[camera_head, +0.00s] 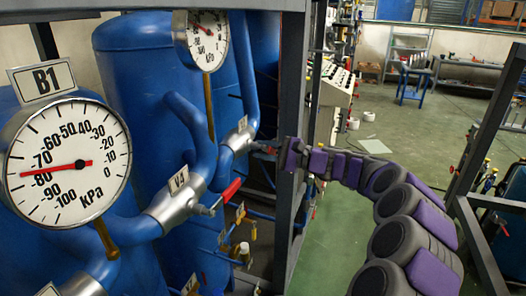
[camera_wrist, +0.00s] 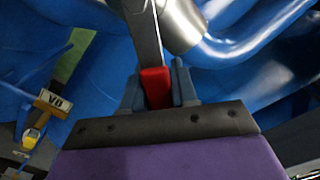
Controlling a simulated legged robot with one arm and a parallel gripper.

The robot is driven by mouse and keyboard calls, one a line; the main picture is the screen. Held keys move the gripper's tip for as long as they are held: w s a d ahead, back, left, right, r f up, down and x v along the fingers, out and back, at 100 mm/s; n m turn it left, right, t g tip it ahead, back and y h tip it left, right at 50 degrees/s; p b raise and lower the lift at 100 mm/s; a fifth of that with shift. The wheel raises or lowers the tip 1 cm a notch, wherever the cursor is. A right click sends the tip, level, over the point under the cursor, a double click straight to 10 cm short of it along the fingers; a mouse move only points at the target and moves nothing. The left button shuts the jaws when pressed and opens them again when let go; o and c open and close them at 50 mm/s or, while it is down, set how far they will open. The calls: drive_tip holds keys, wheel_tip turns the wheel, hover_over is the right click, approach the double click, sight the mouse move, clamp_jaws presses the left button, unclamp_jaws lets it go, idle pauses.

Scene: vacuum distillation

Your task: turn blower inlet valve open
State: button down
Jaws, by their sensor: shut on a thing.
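My gripper (camera_wrist: 158,84) is shut on the red-ended lever handle (camera_wrist: 155,88) of a valve, with one blue-grey finger on each side. The lever's grey metal bar runs up to a silver valve body (camera_wrist: 178,22) on a blue pipe. In the head view my gripper (camera_head: 276,150) reaches in from the right, past the grey frame post, to the rear silver valve (camera_head: 238,138). This valve has a small tag whose text I cannot read. The grip itself is too small to make out there.
A nearer valve marked V4 (camera_head: 177,203) has a red lever (camera_head: 228,194) pointing up and right. The B1 gauge (camera_head: 66,163) needle sits near -80 kPa. A grey frame post (camera_head: 292,90) stands close by my arm. Green floor (camera_head: 420,130) is open at the right.

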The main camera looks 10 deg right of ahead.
drive_tip(key=c, duration=1)
unclamp_jaws()
drive_tip(key=shift+s+d, duration=0.15)
drive_tip(key=shift+o, duration=0.2)
drive_tip(key=shift+d, duration=0.1)
drive_tip(key=p+v, duration=0.2)
drive_tip(key=v, duration=1.5)
drive_tip(key=shift+d, duration=0.25)
drive_tip(key=shift+f, duration=0.1)
drive_tip(key=shift+c, duration=0.4)
